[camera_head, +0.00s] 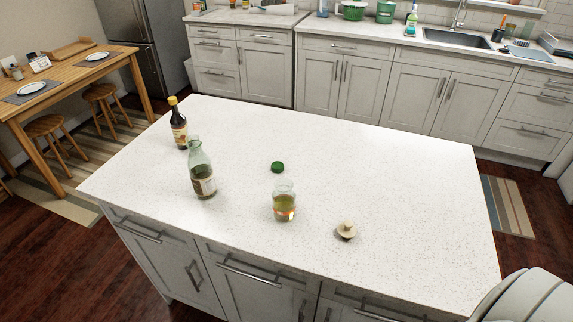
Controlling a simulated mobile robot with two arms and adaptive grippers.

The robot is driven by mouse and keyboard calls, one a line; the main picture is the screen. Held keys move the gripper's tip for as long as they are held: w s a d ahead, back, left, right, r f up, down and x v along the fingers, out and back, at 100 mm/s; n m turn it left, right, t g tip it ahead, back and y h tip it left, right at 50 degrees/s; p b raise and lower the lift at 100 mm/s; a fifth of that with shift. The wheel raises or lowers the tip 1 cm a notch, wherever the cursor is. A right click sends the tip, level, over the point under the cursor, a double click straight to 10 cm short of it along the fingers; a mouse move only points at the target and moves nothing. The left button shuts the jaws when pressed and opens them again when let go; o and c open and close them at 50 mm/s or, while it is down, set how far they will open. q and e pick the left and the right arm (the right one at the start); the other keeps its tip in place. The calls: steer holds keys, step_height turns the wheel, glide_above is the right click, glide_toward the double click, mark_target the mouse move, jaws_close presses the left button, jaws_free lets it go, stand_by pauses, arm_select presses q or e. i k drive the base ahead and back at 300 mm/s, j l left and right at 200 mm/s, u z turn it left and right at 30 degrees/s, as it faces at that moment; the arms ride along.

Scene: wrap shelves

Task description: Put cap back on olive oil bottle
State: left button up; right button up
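A green glass bottle (202,172) with a pale label stands upright on the left part of the white speckled island counter (380,160). I take it for the olive oil bottle; no cap shows on its neck. A small round green cap (277,167) lies on the counter to its right, apart from it. A small cream knob-topped piece (346,230), perhaps another lid or stopper, sits farther right and nearer. I cannot tell for sure which piece belongs to the bottle. Neither of my grippers is in view.
A glass jar (284,203) with yellowish contents stands between the bottle and cream piece. A dark bottle with a yellow cap (179,125) stands behind the green bottle. The island's right and back areas are clear. A sink counter (350,43) runs along the back.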

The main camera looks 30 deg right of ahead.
mark_target(199, 167)
steer(key=i+j+z, duration=0.2)
steer(key=z, duration=0.2)
steer(key=i+j+z, duration=0.15)
steer(key=j+z, duration=0.25)
steer(key=i+j+z, duration=0.1)
steer(key=j+z, duration=0.3)
steer(key=j, duration=0.15)
